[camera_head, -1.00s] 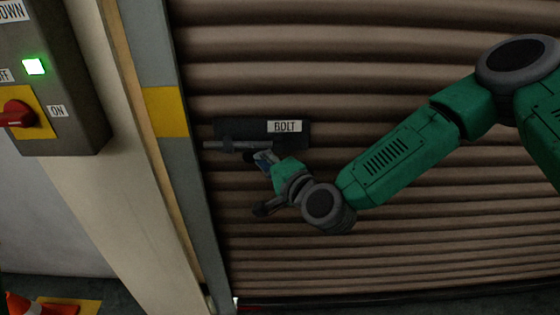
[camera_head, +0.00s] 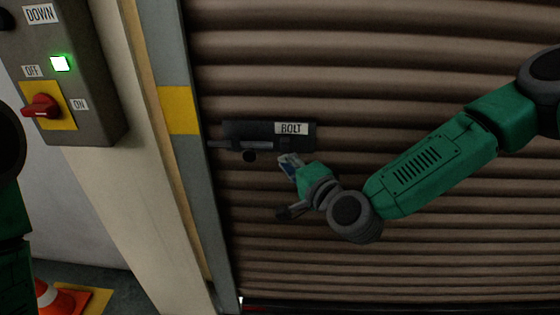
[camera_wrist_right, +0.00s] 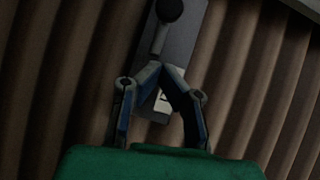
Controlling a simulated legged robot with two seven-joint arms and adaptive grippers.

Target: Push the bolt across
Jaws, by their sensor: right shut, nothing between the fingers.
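The bolt is a grey rod (camera_head: 232,146) with a round dark knob (camera_head: 249,156) below it, on a dark plate (camera_head: 262,131) labelled BOLT on the shutter. The rod sticks out left of the plate, and its left end reaches the edge of the grey door post (camera_head: 190,150). My right gripper (camera_head: 287,160) is shut and empty, right of the knob with a small gap. In the right wrist view, the closed fingertips (camera_wrist_right: 161,70) are in front of the plate (camera_wrist_right: 184,38), with the knob (camera_wrist_right: 169,9) beyond them. My left gripper is out of view.
The ribbed brown shutter (camera_head: 400,60) fills the right side. A control box (camera_head: 85,110) with a lit green button (camera_head: 60,63) and a red switch (camera_head: 42,106) is at upper left. A traffic cone (camera_head: 62,300) stands at lower left.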

